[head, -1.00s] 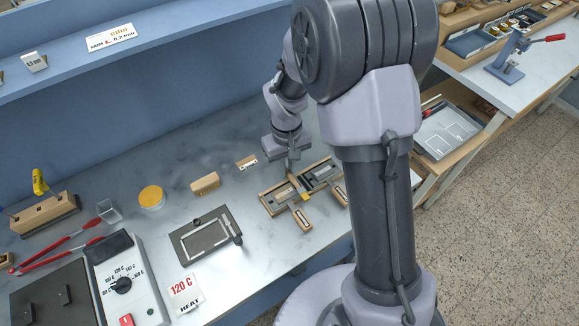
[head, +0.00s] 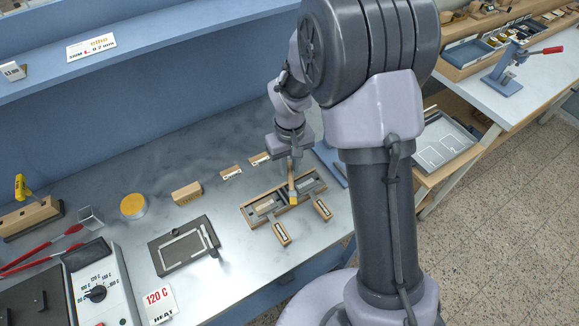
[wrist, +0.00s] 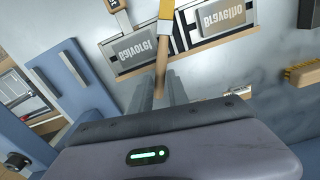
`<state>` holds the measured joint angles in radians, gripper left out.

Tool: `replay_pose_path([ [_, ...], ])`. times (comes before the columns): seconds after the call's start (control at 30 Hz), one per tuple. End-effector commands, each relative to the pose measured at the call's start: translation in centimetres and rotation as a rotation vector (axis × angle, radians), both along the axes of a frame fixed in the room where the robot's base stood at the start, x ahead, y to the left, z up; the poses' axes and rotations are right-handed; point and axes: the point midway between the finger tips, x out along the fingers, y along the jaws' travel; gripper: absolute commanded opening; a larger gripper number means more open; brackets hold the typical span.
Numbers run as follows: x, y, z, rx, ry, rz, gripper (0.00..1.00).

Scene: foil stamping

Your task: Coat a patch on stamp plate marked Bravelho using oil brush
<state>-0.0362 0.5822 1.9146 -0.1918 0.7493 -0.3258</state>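My gripper (wrist: 160,90) is shut on the wooden handle of the oil brush (wrist: 162,50). In the head view the brush (head: 292,187) hangs nearly upright, its yellow lower end over the near middle of the wooden plate holder (head: 248,221). The Bravelho stamp plate (wrist: 222,17) is a grey plate with upside-down lettering in the wrist view, right of the brush. It is likely the left plate (head: 265,205) in the head view. A second grey plate, apparently Calvorel (wrist: 136,50), lies left of the brush. The bristles are outside the wrist view; contact cannot be told.
Two small wooden labelled pieces (head: 281,233) (head: 322,209) project at the holder's near side. A wooden block (head: 187,193), a yellow-topped round tin (head: 133,206) and a dark framed plate (head: 187,244) stand to the left. A blue board (head: 331,163) lies to the right.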

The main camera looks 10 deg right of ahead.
Motion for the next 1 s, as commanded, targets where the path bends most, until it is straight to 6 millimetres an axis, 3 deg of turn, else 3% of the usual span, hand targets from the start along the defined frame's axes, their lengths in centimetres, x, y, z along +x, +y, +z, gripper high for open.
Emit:
replay_pose_path([
  [0.07, 0.0, -0.2, 2.3, -0.003, -0.002, 0.000, 0.00],
  [0.6, 0.2, 0.5, 7.0, -0.002, 0.000, -0.003, 0.00],
  [1.0, 0.3, 0.7, 8.0, -0.001, 0.001, -0.005, 0.00],
])
